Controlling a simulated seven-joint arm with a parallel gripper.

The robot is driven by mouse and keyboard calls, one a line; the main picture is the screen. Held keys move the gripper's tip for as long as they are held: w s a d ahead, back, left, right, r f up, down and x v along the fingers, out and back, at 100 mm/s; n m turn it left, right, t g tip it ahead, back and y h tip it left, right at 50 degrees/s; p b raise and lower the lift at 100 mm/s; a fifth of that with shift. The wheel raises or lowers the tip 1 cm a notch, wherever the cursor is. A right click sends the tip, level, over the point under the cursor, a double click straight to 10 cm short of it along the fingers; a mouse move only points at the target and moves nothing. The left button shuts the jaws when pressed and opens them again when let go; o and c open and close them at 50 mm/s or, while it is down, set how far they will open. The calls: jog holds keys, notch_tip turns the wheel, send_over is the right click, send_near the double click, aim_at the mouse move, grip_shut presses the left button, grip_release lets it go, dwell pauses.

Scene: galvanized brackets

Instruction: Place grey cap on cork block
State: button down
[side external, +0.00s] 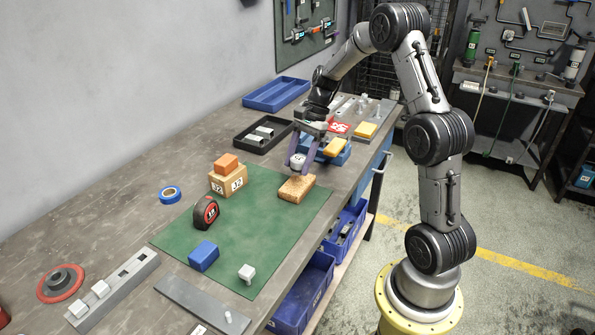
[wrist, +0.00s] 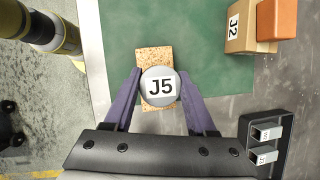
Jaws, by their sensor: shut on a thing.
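The grey cap (side external: 297,159) is held between the two purple fingers of my gripper (side external: 298,163). In the wrist view the cap (wrist: 159,87) shows a round top labelled J5, with a finger of my gripper (wrist: 158,95) on each side. The cork block (side external: 297,188) lies on the green mat near its right edge. In the side view the cap is just above the block's far end. In the wrist view the cap covers part of the cork block (wrist: 154,60); whether they touch cannot be told.
A black tray (side external: 263,136) and a blue bin (side external: 331,150) stand behind.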

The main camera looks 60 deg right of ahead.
aim_at(297, 171)
jog(key=shift+w+d+f, duration=0.1)
jog(key=shift+w+f, duration=0.15)
jog(key=shift+f, duration=1.55)
jog(key=shift+f, duration=0.1)
jog(key=shift+c, duration=1)
grip_release()
